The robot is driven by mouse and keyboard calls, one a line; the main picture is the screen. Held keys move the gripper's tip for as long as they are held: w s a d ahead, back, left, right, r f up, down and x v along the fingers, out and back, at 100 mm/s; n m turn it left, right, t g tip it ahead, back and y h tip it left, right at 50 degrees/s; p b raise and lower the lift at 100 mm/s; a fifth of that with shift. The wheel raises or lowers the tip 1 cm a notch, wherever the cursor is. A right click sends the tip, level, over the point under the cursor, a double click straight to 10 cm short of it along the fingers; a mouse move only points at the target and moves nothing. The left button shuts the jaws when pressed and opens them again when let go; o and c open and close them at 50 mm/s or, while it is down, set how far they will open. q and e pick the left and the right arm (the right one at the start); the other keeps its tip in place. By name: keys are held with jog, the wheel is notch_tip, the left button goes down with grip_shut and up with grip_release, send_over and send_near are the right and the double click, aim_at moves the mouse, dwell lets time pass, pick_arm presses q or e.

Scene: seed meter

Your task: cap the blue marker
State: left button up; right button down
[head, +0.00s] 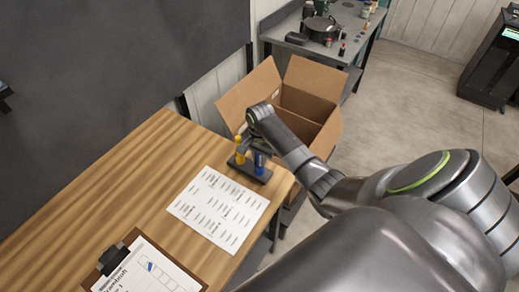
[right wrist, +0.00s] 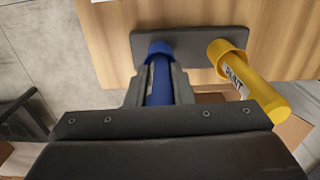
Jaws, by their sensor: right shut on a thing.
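The blue marker (head: 260,160) stands upright at the right end of a small dark stand (head: 250,172) near the table's far right corner. My right gripper (right wrist: 160,92) is shut on the blue marker (right wrist: 160,80), one finger on each side of its barrel. A wider blue collar (right wrist: 160,48), apparently the cap, sits at the stand; the marker's lower end is at or in it. I cannot tell how deep it sits. A yellow marker (right wrist: 255,88) stands beside it in a wider yellow cap (right wrist: 222,50). My left gripper is not in view.
A printed sheet (head: 218,210) lies in front of the stand. An open cardboard box (head: 325,140) is just beyond the table edge. The table's left part is clear.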

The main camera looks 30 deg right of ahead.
jog(key=shift+f, duration=0.1)
jog(key=c, duration=1.2)
grip_release()
